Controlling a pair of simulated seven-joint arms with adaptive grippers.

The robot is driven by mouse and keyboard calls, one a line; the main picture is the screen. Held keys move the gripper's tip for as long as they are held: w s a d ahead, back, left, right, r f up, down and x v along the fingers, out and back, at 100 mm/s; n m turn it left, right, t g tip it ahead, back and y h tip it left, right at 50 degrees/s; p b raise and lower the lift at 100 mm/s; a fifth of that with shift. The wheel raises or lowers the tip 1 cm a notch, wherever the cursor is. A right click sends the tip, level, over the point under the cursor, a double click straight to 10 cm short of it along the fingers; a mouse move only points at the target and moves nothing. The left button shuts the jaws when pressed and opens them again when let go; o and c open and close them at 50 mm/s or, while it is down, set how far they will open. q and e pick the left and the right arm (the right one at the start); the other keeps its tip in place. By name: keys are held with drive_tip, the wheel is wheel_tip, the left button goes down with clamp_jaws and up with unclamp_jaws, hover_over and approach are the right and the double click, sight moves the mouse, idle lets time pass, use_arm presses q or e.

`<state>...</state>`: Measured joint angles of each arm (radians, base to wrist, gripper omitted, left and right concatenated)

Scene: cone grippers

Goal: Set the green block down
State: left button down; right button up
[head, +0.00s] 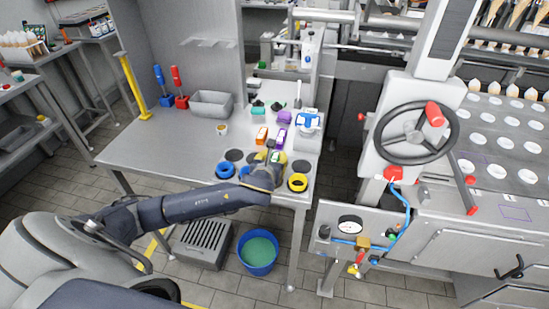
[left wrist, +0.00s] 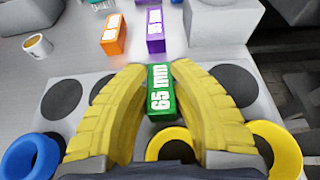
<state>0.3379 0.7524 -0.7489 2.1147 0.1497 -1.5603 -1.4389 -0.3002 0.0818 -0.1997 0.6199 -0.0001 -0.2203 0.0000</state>
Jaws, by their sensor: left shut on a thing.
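The green block (left wrist: 160,92), marked "65 mm" in white, is between the yellow fingers of my left gripper (left wrist: 160,80). The gripper is shut on it. In the head view the green block (head: 277,157) shows small beside the left gripper (head: 270,158), over the front right part of the table. I cannot tell whether its underside touches anything. Beyond it stand an orange block (left wrist: 115,34) and a purple block (left wrist: 155,30), apart from it. My right gripper is not in view.
A light board with dark round spots (left wrist: 62,98) lies under the gripper. A blue ring (head: 225,170) and a yellow ring (head: 297,183) flank it; another yellow ring (left wrist: 170,142) is close below the block. A cup (head: 222,128) and grey bin (head: 211,104) stand farther back. The table's left is clear.

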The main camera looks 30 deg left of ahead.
use_arm(q)
drive_tip(key=shift+f, duration=0.1)
drive_tip(key=c, duration=1.2)
unclamp_jaws()
drive_tip(key=shift+s+r, duration=0.2)
drive_tip(key=v, duration=1)
drive_tip(key=shift+s+d+r, duration=0.15)
drive_tip(key=shift+s, duration=0.2)
drive_tip(key=shift+o, duration=0.8)
drive_tip(key=shift+s+d+r, duration=0.1)
drive_tip(key=shift+s+r, duration=0.05)
drive_tip(key=shift+s, duration=0.15)
